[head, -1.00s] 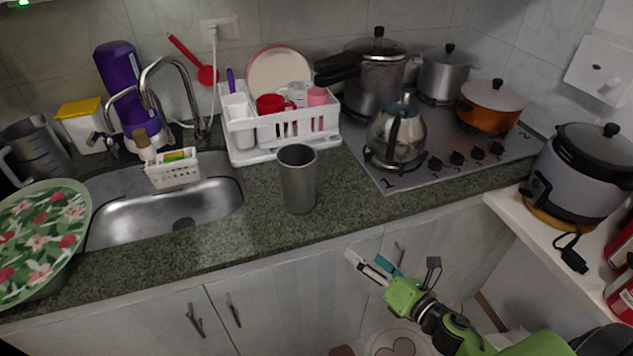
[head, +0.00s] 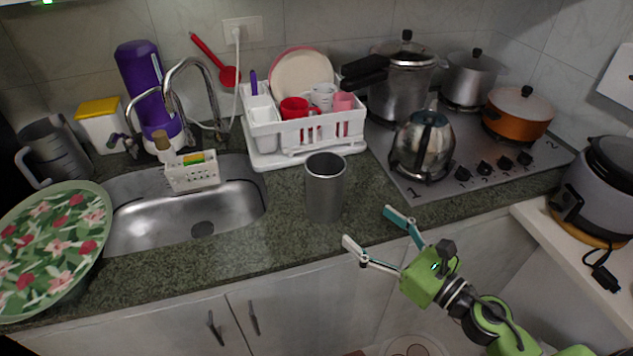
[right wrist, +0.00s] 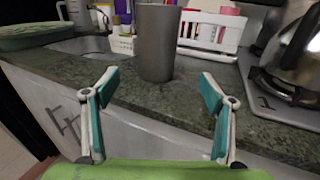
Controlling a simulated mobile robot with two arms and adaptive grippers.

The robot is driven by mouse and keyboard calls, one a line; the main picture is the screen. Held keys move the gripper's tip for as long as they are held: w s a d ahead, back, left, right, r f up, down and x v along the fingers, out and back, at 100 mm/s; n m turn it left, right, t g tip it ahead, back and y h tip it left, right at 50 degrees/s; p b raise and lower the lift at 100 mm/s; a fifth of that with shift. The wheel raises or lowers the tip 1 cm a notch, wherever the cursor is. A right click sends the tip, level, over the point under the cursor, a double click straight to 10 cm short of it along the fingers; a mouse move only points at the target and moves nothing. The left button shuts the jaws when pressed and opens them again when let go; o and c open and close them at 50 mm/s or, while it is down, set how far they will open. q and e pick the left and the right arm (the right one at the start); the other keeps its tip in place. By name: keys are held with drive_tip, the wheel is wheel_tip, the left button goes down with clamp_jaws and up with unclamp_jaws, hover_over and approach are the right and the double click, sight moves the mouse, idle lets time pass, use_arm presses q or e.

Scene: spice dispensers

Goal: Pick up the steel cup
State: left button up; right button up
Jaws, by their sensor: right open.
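The steel cup (head: 325,188) stands upright on the green-grey stone counter, right of the sink and in front of the white dish rack. In the right wrist view the cup (right wrist: 156,42) stands ahead, between the two spread fingers and beyond their tips. My right gripper (head: 366,226) is open and empty, just off the counter's front edge, to the lower right of the cup and apart from it. It also shows in the right wrist view (right wrist: 157,84), with teal pads facing inward. My left gripper is not in view.
The dish rack (head: 262,160) with cups and a plate stands behind the cup. A kettle (head: 424,150) sits on the stove to the right. The sink (head: 150,236) and a floral plate (head: 50,240) lie to the left. The counter just around the cup is clear.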

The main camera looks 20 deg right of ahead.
sight(338, 200)
drive_tip(key=shift+w+a+r+p, duration=0.35)
drive_tip(key=shift+w+a, duration=0.15)
drive_tip(key=shift+w, duration=0.25)
drive_tip(key=p+x, duration=0.2)
drive_tip(key=x, duration=0.4)
drive_tip(key=shift+w+p, duration=0.15)
drive_tip(key=shift+p, duration=0.25)
drive_tip(key=shift+w+a+f, duration=0.1)
drive_tip(key=shift+w+a, duration=0.2)
drive_tip(key=shift+w, duration=0.15)
drive_tip(key=shift+w+a+p, duration=0.15)
drive_tip(key=shift+w+p, duration=0.1)
drive_tip(key=shift+p, duration=0.15)
drive_tip(key=p+x, duration=0.1)
drive_tip(key=x, duration=0.2)
drive_tip(key=shift+w+a, duration=0.45)
drive_tip(key=shift+w, duration=0.15)
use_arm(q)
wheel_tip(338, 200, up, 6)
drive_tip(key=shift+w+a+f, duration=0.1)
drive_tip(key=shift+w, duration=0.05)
use_arm(e)
drive_tip(key=shift+f, duration=0.1)
drive_tip(key=shift+s+d, duration=0.1)
